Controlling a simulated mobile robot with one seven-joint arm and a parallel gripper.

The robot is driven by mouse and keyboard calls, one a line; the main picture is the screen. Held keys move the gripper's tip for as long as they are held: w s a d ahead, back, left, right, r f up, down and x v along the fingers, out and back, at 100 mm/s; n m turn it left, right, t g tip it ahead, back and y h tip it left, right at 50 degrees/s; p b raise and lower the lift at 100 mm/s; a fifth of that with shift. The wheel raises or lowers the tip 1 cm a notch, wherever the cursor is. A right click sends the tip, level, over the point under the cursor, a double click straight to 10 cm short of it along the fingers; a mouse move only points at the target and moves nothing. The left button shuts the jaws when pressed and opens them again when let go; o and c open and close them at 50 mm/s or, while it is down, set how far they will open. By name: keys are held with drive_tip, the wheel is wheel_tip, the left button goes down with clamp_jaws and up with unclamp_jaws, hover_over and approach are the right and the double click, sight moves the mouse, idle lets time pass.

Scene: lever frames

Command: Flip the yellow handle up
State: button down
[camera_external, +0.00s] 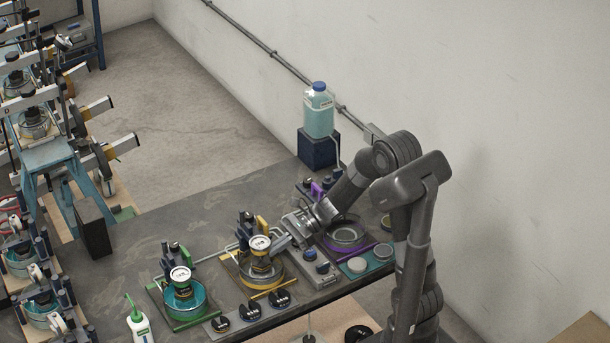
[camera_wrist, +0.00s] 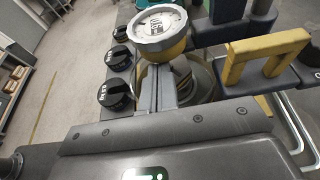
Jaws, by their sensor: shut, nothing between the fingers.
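The yellow handle (camera_wrist: 265,54) is a squared loop at the upper right of the wrist view, attached beside dark blocks. In the external view the yellow handle (camera_external: 262,224) shows small at the back of the middle station, behind a round white-faced gauge (camera_external: 260,243). My gripper (camera_external: 279,243) reaches in from the right, close to the gauge and in front of the handle. In the wrist view my gripper (camera_wrist: 158,88) has its fingers together and empty, just below the gauge (camera_wrist: 160,25). The handle is to the right of the fingers, apart from them.
Black knobs (camera_wrist: 117,95) line the left of the wrist view. A green station (camera_external: 182,293) stands left of the yellow one and a purple station (camera_external: 345,233) right. A blue-capped bottle (camera_external: 319,112) stands at the back. The table's rear left (camera_external: 170,230) is mostly clear.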

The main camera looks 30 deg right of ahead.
drive_tip(key=shift+r, duration=2.6)
drive_tip(key=v, duration=2)
drive_tip(key=shift+f, duration=0.15)
